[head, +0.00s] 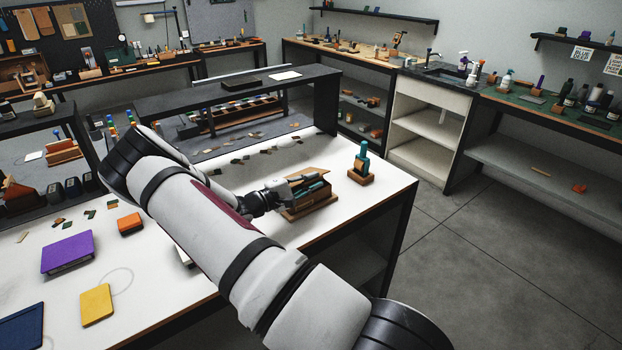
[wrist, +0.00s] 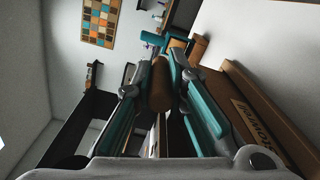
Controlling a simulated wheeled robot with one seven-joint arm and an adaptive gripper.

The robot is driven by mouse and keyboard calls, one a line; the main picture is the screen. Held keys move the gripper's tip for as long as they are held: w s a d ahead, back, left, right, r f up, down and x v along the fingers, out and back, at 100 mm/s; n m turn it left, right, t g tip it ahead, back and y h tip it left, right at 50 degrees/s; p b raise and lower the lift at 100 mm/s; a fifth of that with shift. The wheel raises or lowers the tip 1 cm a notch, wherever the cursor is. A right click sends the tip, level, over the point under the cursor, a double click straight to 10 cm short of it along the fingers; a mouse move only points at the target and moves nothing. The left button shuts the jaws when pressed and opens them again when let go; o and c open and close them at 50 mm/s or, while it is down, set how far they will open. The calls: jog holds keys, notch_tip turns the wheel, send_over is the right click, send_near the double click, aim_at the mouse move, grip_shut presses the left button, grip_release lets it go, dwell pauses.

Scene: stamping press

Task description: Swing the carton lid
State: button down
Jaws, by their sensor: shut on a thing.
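The brown carton (head: 312,207) stands on the white table near its right end, beside and partly behind my gripper. Its lid (head: 309,174) shows as a brown panel raised at the far side; its exact angle is hard to tell. In the wrist view a brown panel with dark lettering, part of the carton (wrist: 255,115), runs along the right. My gripper (head: 316,181) is at the carton with its teal fingers closed on a brown piece, seemingly the lid's edge, which also shows in the wrist view (wrist: 159,88). My fingers hide part of the carton's inside.
A teal tool in a wooden block (head: 361,178) stands just right of the carton. A dark raised shelf (head: 222,97) spans the table's back. An orange block (head: 130,223), a purple pad (head: 68,251) and a yellow pad (head: 97,304) lie at the left. Floor is clear at right.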

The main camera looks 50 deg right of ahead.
jog(key=c, duration=1.6)
grip_release()
jog(key=shift+o, duration=0.2)
jog(key=v, duration=1.2)
jog(key=shift+f, duration=0.1)
